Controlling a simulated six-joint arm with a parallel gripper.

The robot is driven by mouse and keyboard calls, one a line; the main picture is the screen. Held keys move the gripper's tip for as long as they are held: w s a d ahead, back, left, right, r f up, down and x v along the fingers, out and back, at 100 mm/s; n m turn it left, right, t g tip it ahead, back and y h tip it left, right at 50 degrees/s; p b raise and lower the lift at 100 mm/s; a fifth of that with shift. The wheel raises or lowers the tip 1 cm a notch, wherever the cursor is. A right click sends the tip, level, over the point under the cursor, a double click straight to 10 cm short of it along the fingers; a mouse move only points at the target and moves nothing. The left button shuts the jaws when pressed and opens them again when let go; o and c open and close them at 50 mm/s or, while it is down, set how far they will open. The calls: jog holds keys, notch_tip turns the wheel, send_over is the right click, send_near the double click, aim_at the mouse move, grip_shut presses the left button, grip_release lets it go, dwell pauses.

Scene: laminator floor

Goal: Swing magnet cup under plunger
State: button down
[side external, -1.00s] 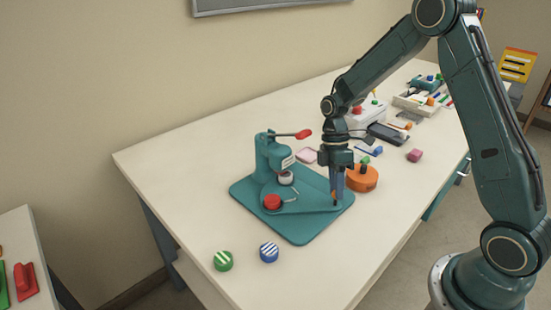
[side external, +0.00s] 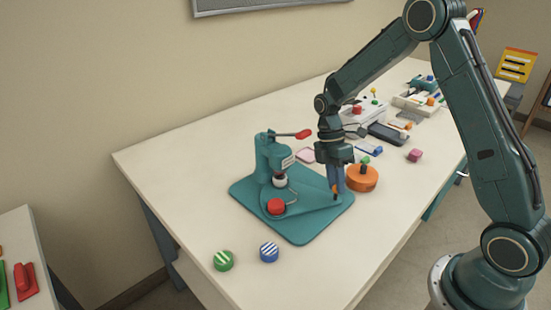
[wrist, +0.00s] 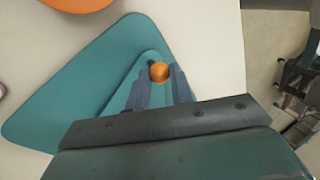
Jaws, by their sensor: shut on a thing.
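The teal press (side external: 268,158) stands on a flat teal base (side external: 305,232), its head overhanging a teal swing plate (side external: 310,200). The plate carries a red round cup (side external: 276,207) at the front and a white-topped cup (side external: 280,181) close under the head. Which is the magnet cup, I cannot tell. The plunger itself is mostly hidden by the head. My gripper (side external: 337,192) is low at the plate's right end, shut on a small orange knob, which shows between the fingers in the wrist view (wrist: 159,72).
An orange round tub (side external: 362,178) stands just right of my gripper. A red-tipped lever (side external: 303,134) sticks out from the press top. Green (side external: 223,260) and blue (side external: 269,252) striped discs lie in front of the base. The table's front left is otherwise clear.

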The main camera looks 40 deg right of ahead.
jog(key=shift+w, duration=0.15)
jog(key=c, duration=1.2)
grip_release()
jog(key=shift+c, duration=0.2)
jog(key=v, duration=1.4)
jog(key=shift+d, duration=0.1)
